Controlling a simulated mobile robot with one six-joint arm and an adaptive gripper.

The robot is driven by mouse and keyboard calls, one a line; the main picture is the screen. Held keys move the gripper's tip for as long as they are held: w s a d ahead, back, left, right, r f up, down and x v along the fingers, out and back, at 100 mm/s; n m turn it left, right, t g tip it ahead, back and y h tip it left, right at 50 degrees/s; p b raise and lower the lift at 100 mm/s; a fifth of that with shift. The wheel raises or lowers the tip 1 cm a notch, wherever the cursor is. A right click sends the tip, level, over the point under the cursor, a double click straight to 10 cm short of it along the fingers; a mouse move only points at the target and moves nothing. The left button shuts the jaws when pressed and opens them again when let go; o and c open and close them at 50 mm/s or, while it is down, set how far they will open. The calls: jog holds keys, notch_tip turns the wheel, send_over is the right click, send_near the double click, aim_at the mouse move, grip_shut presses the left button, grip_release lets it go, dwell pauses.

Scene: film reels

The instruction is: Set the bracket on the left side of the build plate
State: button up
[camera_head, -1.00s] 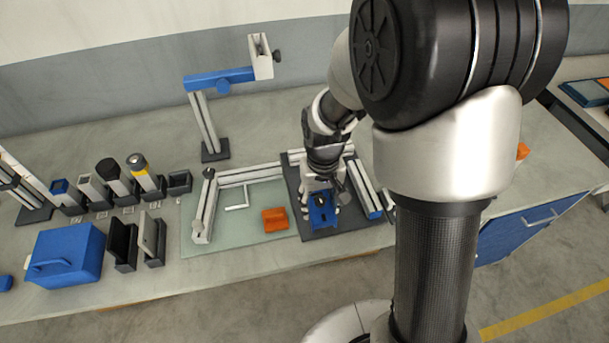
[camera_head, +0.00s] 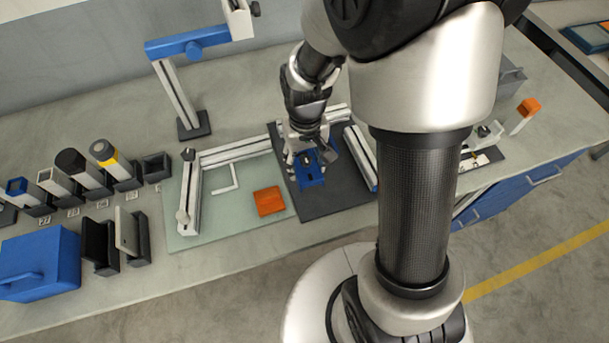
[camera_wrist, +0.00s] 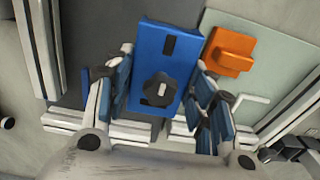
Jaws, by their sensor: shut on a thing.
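My gripper (camera_head: 306,150) is shut on a blue block with a dark knob (camera_head: 312,178), over the dark plate (camera_head: 335,203). In the wrist view the fingers flank the blue block (camera_wrist: 165,45) on both sides. An orange bracket-like piece (camera_head: 269,201), with a flat base and a raised part, lies on the pale green plate (camera_head: 238,226), left of my gripper and apart from it. It also shows in the wrist view (camera_wrist: 229,50). A white L-shaped piece or mark (camera_head: 234,181) lies further left on that plate. I cannot tell whether the block touches the dark plate.
Metal rails (camera_head: 191,200) edge the pale plate, and another rail (camera_head: 359,155) stands on the dark plate. A blue-armed stand (camera_head: 186,92) rises behind. Several holders, dark slotted stands (camera_head: 101,247) and a blue case (camera_head: 40,264) are at left. The bench front is clear.

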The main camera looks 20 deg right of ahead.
jog(key=shift+f+b, duration=0.9)
jog(key=shift+f, duration=2.2)
jog(key=shift+f, duration=0.1)
jog(key=shift+f, duration=0.15)
jog(key=o, duration=1.3)
notch_tip(320, 180, up, 12)
jog(key=p, duration=0.4)
jog(key=shift+r, duration=0.2)
notch_tip(320, 180, up, 6)
jog(key=s+t, duration=0.1)
jog(key=s, duration=0.1)
notch_tip(320, 180, up, 6)
jog(key=t, duration=0.1)
send_over(305, 176)
jog(key=s+d, duration=0.1)
jog(key=s, duration=0.2)
jog(key=s+r+t, duration=0.1)
jog(key=s, duration=0.2)
jog(key=s+r, duration=0.2)
jog(key=s, duration=0.1)
jog(key=s+r+t, duration=0.1)
jog(key=s+r, duration=0.1)
jog(key=s, duration=0.1)
jog(key=shift+d+r+t, duration=0.1)
jog(key=shift+r+t, duration=0.15)
jog(key=shift+t, duration=0.05)
